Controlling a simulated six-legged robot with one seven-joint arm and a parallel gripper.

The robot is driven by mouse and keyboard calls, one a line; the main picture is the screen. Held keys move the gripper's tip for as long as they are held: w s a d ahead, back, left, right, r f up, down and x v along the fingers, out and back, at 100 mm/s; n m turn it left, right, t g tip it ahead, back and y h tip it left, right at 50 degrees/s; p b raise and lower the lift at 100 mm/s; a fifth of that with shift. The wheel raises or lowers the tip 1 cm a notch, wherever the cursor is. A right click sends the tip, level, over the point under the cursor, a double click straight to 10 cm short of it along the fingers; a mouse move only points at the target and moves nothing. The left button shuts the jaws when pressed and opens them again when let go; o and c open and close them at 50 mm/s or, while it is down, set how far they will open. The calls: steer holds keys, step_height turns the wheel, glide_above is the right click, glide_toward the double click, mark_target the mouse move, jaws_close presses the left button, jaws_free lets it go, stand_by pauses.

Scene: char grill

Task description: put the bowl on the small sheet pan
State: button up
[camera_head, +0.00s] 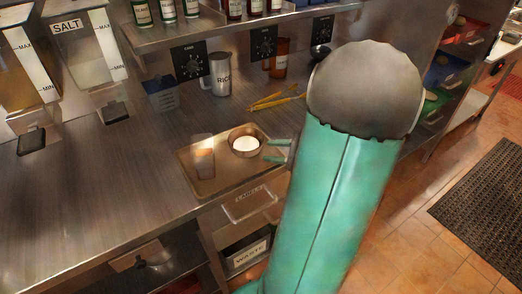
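The bowl (245,142) is small and round, with a brownish rim and a white inside. It appears upright on the right part of the small sheet pan (187,163), a shallow tan metal tray on the steel counter. My gripper (268,150) shows as two green fingers just right of the bowl, over the pan's right edge. The fingers are apart with a gap between them, and nothing shows between them. Their tips seem close to the bowl; I cannot tell whether they touch it. My arm hides the rest of the gripper.
A clear glass (203,157) stands on the left of the pan. Behind are a silver shaker (220,75), a blue container (160,95) and yellow tongs (277,98). A shelf with bottles hangs above. The counter left of the pan is clear.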

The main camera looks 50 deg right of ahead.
steer(key=w+a+r+n+g+y, duration=0.15)
steer(key=a+n+g, duration=0.35)
steer(key=a, duration=0.5)
steer(key=w+a+r+n+g+y, duration=0.1)
steer(key=w+a+r+n+g, duration=0.15)
steer(key=a+n, duration=0.65)
steer(key=s+a+r+n+h, duration=0.2)
steer(key=a+r+n+h, duration=0.1)
steer(key=a+n, duration=0.4)
steer(key=s+a+r+n+h, duration=0.2)
steer(key=a+r+n+h, duration=0.1)
steer(key=a+n, duration=0.4)
steer(key=shift+s+a+r+g, duration=0.2)
steer(key=shift+s+r+g, duration=0.15)
steer(key=shift+r, duration=0.2)
